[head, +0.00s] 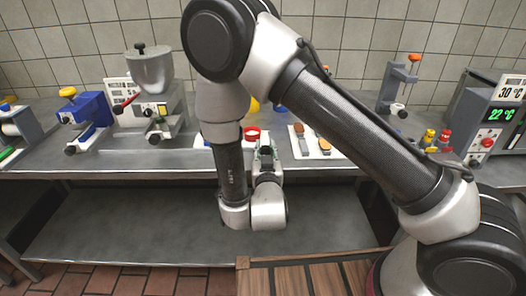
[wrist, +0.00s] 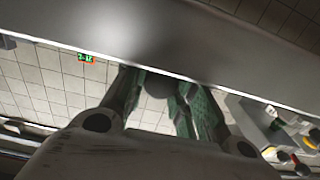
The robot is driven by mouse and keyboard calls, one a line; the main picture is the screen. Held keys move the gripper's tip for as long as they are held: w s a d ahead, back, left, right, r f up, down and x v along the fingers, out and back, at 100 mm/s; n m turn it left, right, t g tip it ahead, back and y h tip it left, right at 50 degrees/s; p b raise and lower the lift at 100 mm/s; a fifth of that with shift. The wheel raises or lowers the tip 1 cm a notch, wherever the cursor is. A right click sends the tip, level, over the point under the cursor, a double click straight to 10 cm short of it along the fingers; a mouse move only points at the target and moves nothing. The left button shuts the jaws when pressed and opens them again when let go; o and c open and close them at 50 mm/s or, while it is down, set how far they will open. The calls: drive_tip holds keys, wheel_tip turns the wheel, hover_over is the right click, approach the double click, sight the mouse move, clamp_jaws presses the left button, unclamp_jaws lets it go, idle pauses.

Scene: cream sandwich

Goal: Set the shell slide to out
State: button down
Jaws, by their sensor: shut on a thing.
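Most of that piece is hidden between the fingers. I cannot tell from these views whether it is the shell slide, or which position it stands in. No label for the slide is readable.
A grey hopper machine (head: 150,72) and a blue device (head: 88,108) stand left. A white tray (head: 325,151) with brown pieces lies just right of my gripper. A stand with orange top (head: 400,78) and a display unit (head: 498,112) stand right. The counter's front edge is close.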

drive_tip(key=shift+d, duration=0.2)
drive_tip(key=c, duration=1.1)
unclamp_jaws()
drive_tip(key=shift+d, duration=0.1)
drive_tip(key=shift+c, duration=0.2)
wheel_tip(320, 180, up, 10)
